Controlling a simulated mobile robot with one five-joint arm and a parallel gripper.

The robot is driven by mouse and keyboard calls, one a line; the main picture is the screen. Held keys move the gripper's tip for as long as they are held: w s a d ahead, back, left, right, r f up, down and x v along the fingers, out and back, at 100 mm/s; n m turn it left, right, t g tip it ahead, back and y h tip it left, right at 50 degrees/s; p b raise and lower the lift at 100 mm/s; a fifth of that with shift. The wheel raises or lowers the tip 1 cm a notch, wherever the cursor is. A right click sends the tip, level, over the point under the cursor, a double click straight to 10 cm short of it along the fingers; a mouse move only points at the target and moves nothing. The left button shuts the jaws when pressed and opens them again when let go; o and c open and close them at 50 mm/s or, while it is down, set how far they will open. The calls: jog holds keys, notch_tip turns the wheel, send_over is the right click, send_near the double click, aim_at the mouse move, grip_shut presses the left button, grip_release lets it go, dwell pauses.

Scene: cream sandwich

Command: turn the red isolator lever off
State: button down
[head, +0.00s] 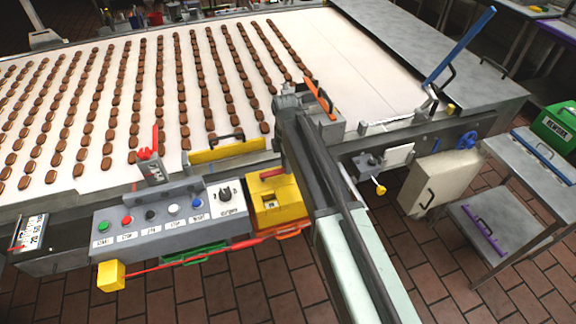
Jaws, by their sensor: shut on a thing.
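A yellow box (272,217) stands at the right end of the grey control panel. A small red part, which looks like the isolator lever (268,174), shows on its top. Another upright red handle (153,140) stands on a grey block with a white label, left of and apart from my gripper.
The control panel (125,247) has several coloured buttons and a black knob. A red cord with a yellow end block (111,275) runs along its front. Rows of brown biscuits lie on the white conveyor (352,75) behind. A blue lever (460,45) rises at right. Tiled floor is open in front.

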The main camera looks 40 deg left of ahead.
jog(key=c, duration=1.3)
grip_release()
jog(key=shift+s+a, duration=0.25)
jog(key=shift+s, duration=0.15)
notch_tip(320, 180, up, 8)
jog(key=p, duration=0.7)
jog(key=shift+f+p, duration=0.1)
jog(key=shift+p, duration=0.3)
